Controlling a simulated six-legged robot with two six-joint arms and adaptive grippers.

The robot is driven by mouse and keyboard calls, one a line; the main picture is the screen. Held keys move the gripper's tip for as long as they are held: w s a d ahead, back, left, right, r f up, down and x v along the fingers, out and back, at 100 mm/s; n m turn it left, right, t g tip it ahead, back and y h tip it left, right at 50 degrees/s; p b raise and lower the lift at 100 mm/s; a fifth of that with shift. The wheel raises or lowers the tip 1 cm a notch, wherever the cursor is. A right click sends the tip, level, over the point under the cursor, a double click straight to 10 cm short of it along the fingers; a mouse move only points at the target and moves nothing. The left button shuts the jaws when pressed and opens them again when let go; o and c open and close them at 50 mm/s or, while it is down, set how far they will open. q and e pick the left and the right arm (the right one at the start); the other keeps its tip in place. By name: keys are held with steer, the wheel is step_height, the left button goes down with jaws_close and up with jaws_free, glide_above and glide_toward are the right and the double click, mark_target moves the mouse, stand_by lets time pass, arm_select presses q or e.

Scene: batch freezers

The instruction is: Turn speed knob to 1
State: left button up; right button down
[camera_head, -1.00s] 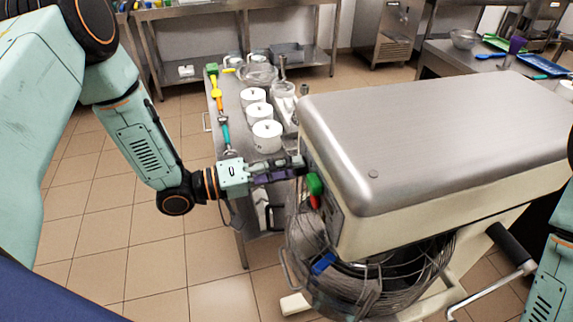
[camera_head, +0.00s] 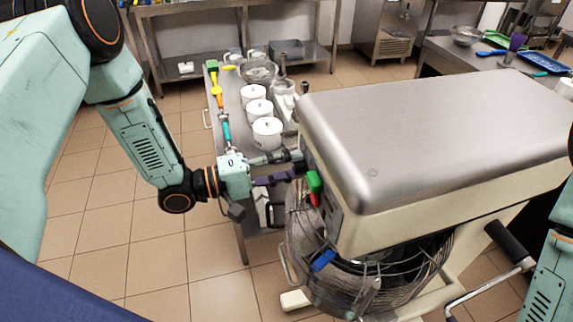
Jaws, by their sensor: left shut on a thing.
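The mixer (camera_head: 430,130) is a large machine with a grey metal top and cream sides, filling the right half of the view. My left gripper (camera_head: 297,166) reaches in from the left to the mixer's front face, just above a green button (camera_head: 314,182) and a red button (camera_head: 314,200). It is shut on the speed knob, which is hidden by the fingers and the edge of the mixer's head. The number the knob points to cannot be read. My right arm shows only at the right edge; its gripper is out of view.
A wire bowl guard (camera_head: 380,280) with a blue part (camera_head: 323,261) hangs below the mixer head. A black-handled lever (camera_head: 510,243) sticks out at its right. A steel table (camera_head: 238,125) with white containers (camera_head: 267,131) stands behind my left gripper. Open tiled floor lies at the left.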

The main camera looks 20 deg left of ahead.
arm_select(q)
steer(key=shift+w+r, duration=0.15)
steer(key=shift+r, duration=0.05)
steer(key=o, duration=0.9)
steer(key=shift+c, duration=0.2)
steer(key=shift+o, duration=1.3)
steer(key=shift+d+f, duration=0.1)
steer(key=shift+d, duration=0.05)
steer(key=shift+f, duration=0.1)
steer(key=shift+s+a, duration=0.2)
steer(key=shift+a, duration=0.2)
steer(key=v, duration=1.1)
